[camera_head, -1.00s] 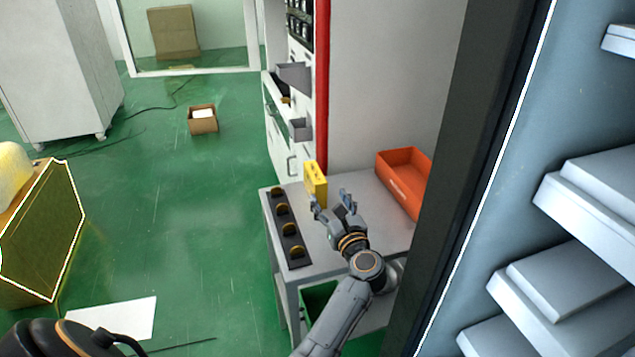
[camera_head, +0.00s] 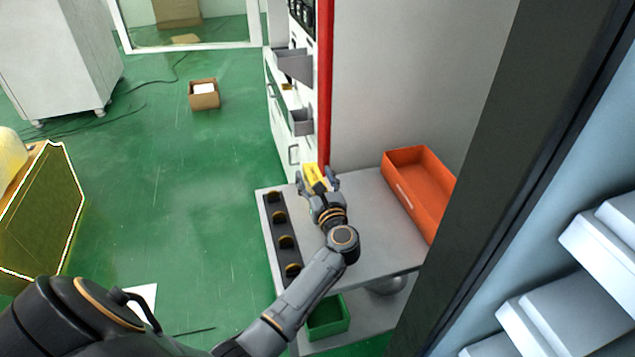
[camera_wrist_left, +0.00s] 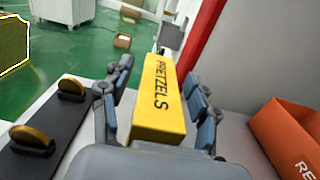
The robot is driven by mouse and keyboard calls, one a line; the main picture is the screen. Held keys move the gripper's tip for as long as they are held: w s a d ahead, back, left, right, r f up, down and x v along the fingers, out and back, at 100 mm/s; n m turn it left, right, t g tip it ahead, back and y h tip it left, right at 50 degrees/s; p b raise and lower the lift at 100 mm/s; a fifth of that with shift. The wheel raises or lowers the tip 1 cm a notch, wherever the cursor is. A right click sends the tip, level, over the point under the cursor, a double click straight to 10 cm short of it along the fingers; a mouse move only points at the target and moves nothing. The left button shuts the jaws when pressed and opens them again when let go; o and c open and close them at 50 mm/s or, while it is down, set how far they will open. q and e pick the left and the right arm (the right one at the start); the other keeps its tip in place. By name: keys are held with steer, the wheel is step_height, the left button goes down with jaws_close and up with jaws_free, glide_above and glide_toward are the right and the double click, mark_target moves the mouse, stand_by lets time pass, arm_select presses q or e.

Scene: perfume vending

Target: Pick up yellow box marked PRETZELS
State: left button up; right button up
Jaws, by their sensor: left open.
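The yellow box marked PRETZELS (camera_wrist_left: 159,100) stands on the light grey table, with its lettering readable in the left wrist view. In the head view, part of the yellow box (camera_head: 315,174) shows beyond my left gripper (camera_head: 318,183). In the left wrist view, the fingers of my left gripper (camera_wrist_left: 155,112) are open, one on each side of the box. A gap shows between the right finger and the box; the left finger is very close, and I cannot tell if it touches. My right gripper is not in view.
A black strip with several gold round pieces (camera_head: 281,225) lies along the table's left edge. An orange bin (camera_head: 420,190) stands at the right. A red post (camera_head: 324,85) and grey wall rise behind the table. A green bin (camera_head: 328,318) sits on the lower shelf.

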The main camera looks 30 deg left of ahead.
arm_select(q)
steer(key=shift+s+d+r, duration=0.1)
steer(key=shift+s+r, duration=0.05)
steer(key=shift+s, duration=0.05)
steer(key=shift+s+r, duration=0.15)
steer(key=shift+s, duration=0.05)
steer(key=shift+c, duration=0.9)
steer(key=shift+w, duration=0.1)
steer(key=c, duration=1.1)
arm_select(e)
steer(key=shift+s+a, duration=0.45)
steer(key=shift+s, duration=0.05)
